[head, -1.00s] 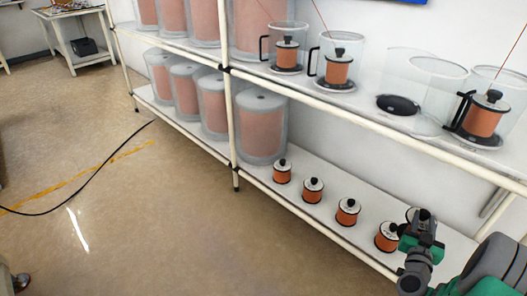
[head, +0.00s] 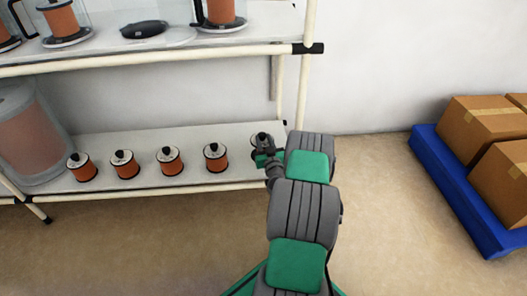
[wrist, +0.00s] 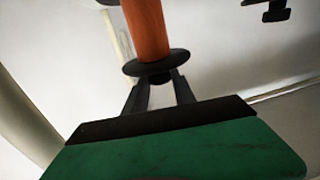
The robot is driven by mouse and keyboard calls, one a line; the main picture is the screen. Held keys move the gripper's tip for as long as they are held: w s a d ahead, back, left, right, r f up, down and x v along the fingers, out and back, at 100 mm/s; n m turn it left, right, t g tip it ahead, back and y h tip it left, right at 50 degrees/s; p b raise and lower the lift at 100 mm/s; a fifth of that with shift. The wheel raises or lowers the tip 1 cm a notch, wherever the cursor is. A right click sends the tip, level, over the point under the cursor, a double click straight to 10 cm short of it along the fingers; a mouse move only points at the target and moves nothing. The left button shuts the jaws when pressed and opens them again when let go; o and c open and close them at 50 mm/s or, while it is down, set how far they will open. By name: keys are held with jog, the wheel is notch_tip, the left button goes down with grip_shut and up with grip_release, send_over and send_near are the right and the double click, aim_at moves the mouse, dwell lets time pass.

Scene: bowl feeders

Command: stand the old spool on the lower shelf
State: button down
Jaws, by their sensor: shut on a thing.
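My gripper (head: 268,157) is over the right end of the lower shelf (head: 235,180), close to the corner post. In the wrist view my gripper (wrist: 160,95) has its dark fingers shut on the end of the old spool (wrist: 149,30), just past its black flange. The spool has a narrow orange winding; its far end is cut off by the frame. In the head view the spool (head: 261,140) shows only a pale top with a black knob; the gripper and arm hide the rest. I cannot tell whether it touches the shelf.
Several orange spools, the nearest one (head: 215,157) to the left of my gripper, stand upright in a row on the lower shelf. Boxes on a blue pallet (head: 450,185) stand right.

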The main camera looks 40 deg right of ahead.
jog(key=shift+w+d+f, duration=0.1)
jog(key=shift+d+f, duration=0.25)
jog(key=f, duration=0.1)
jog(key=f+b, duration=0.2)
jog(key=f, duration=0.1)
jog(key=shift+d, duration=0.3)
jog(key=shift+w+r, duration=0.1)
jog(key=shift+r, duration=0.1)
jog(key=shift+f, duration=0.15)
jog(key=c, duration=1)
grip_release()
jog(key=shift+f, duration=0.1)
jog(key=shift+c, duration=0.2)
